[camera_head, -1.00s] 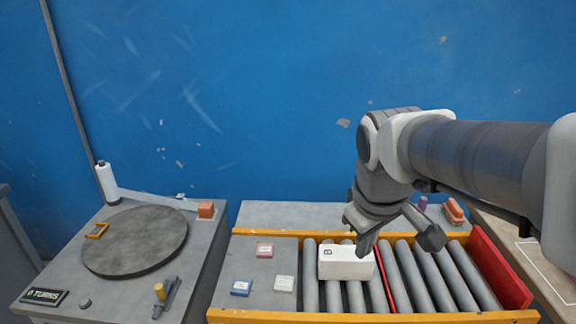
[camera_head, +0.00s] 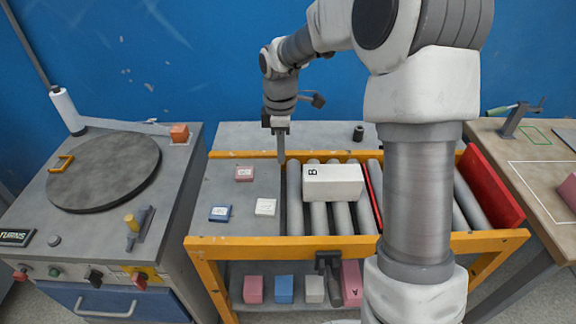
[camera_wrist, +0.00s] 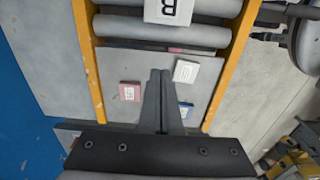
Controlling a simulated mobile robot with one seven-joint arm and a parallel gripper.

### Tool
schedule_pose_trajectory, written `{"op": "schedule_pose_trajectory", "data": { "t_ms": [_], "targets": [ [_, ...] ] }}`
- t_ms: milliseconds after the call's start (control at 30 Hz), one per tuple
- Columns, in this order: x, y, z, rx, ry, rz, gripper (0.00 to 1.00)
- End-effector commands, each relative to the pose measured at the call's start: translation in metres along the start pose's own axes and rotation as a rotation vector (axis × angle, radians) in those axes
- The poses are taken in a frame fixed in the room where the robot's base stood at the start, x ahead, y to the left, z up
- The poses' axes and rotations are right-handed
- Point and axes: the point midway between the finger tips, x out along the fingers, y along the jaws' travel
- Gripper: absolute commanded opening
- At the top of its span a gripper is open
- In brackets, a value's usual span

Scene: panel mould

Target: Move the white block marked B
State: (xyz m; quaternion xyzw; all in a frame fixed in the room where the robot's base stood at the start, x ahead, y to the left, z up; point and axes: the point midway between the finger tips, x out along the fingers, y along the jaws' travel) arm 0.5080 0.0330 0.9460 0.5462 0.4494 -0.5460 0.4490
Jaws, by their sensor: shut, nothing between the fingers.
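The white block marked B (camera_head: 333,183) lies on the grey rollers of the orange-framed conveyor (camera_head: 330,243), left of a thin red line across the rollers. It also shows at the top edge of the wrist view (camera_wrist: 168,10), partly cut off. My gripper (camera_head: 281,160) is shut and empty. In the head view it hangs to the left of the block, near the seam between the flat plate and the rollers, apart from the block. In the wrist view my gripper (camera_wrist: 160,75) points toward the rollers, with the block beyond its fingertips.
Pink (camera_head: 244,174), blue (camera_head: 220,213) and white (camera_head: 265,207) tiles lie on the flat plate left of the rollers. A round turntable (camera_head: 104,171) stands further left. A red end wall (camera_head: 491,187) closes the conveyor's right. Several coloured blocks sit on the shelf below.

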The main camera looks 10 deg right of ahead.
Motion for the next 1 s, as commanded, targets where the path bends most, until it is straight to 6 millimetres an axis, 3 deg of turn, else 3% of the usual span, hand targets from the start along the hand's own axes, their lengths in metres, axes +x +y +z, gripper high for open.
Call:
{"op": "schedule_pose_trajectory", "data": {
  "t_ms": [167, 500, 733, 1000],
  "targets": [
    [0.027, -0.001, 0.000, 0.000, -0.001, -0.004, 0.00],
    [0.099, -0.002, 0.000, 0.001, -0.001, -0.004, 0.00],
    [0.097, 0.000, 0.032, 0.005, -0.001, 0.001, 0.00],
    [0.096, -0.001, 0.041, 0.002, 0.000, 0.000, 0.00]
  ]
}}
